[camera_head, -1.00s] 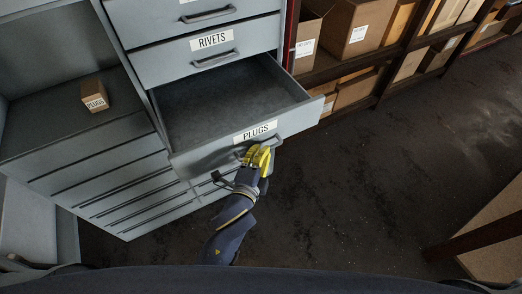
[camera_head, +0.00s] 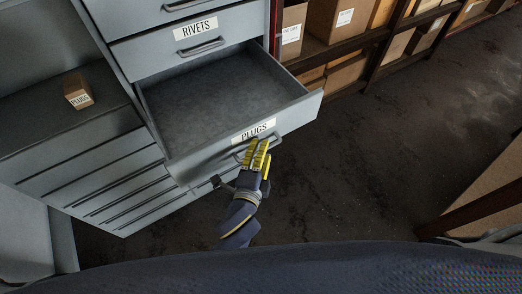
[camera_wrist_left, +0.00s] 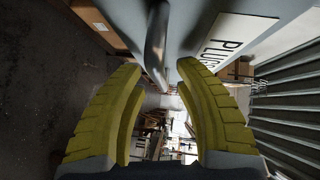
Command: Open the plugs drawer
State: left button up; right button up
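The grey plugs drawer (camera_head: 215,150), with a white PLUGS label (camera_head: 253,131) on its front, is pulled well out of the cabinet, and its visible inside is empty. The label also shows in the left wrist view (camera_wrist_left: 236,38). My left gripper (camera_head: 258,146), with yellow fingers, is at the drawer front just below the label. In the left wrist view its fingers (camera_wrist_left: 160,70) are apart, with the drawer's metal handle (camera_wrist_left: 157,45) in line with the gap between them. Whether either finger touches the handle is unclear. My right gripper is not seen.
The closed RIVETS drawer (camera_head: 196,40) is above. A small cardboard box (camera_head: 78,90) labelled PLUGS sits on the cabinet's grey ledge at left. Shelving with cardboard boxes (camera_head: 335,25) stands at back right. The dark floor (camera_head: 380,170) right of the drawer is clear.

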pick_arm(q)
jog(key=v, duration=1.2)
dwell(0.5)
jog(key=s+a+f+n+g+y, duration=0.1)
jog(key=s+a+f+n+g, duration=0.15)
jog(key=f, duration=1.75)
jog(key=s+a+f+n+g+y, duration=0.1)
jog(key=a+f+n+g, duration=0.2)
jog(key=f, duration=1.6)
jog(key=s+a+f+n+g+y, duration=0.1)
jog(key=s+a+f+n+g, duration=0.3)
jog(key=s+a+f, duration=0.6)
jog(key=s+a+f+n+g+y, duration=0.2)
jog(key=s+a+f+n+g, duration=0.2)
jog(key=s+a+f+n, duration=0.3)
jog(key=s+a+f, duration=0.3)
jog(key=s+f, duration=0.4)
jog(key=f, duration=0.1)
jog(key=shift+s+a+f+g, duration=0.15)
jog(key=shift+s+f+g, duration=0.15)
jog(key=shift+f+g, duration=0.1)
